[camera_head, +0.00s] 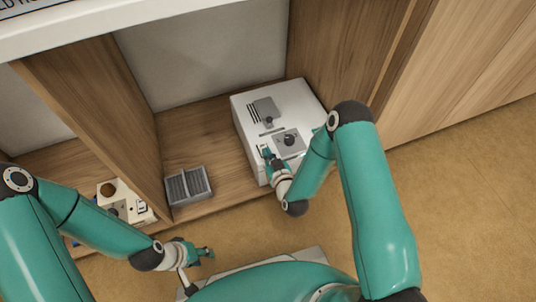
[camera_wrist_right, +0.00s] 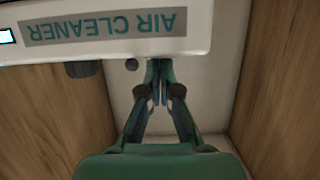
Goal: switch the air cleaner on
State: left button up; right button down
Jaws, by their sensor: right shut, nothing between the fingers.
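The air cleaner (camera_head: 308,101) is a white box in the right compartment of the wooden shelf. Its upper face carries a grey part (camera_head: 266,107) and a dark round knob (camera_head: 289,140) on a grey plate. In the right wrist view its edge (camera_wrist_right: 240,8) bears an upside-down AIR CLEANER label (camera_wrist_right: 103,27), with a lit display at the far left. My right gripper (camera_head: 266,153) is shut and empty at the box's near left part; its fingertips (camera_wrist_right: 160,66) are close by the casing, contact unclear. My left gripper (camera_head: 207,253) is low, away from the box; its jaws are too small to judge.
A grey ribbed box (camera_head: 188,186) stands left of the air cleaner. A white device with round openings (camera_head: 120,201) is in the left compartment. A wooden divider (camera_head: 105,110) separates the compartments, and a wooden wall (camera_head: 345,50) rises right of the cleaner.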

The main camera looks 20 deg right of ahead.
jog(key=shift+r+p, duration=0.45)
jog(key=shift+r, duration=0.35)
jog(key=shift+a+r, duration=0.1)
jog(key=shift+r, duration=0.2)
jog(key=r+p, duration=0.3)
jog(key=r, duration=0.1)
jog(key=shift+s, duration=0.2)
jog(key=s+p, duration=0.1)
jog(key=s, duration=0.9)
jog(key=shift+d+r, duration=0.2)
jog(key=shift+d, duration=0.25)
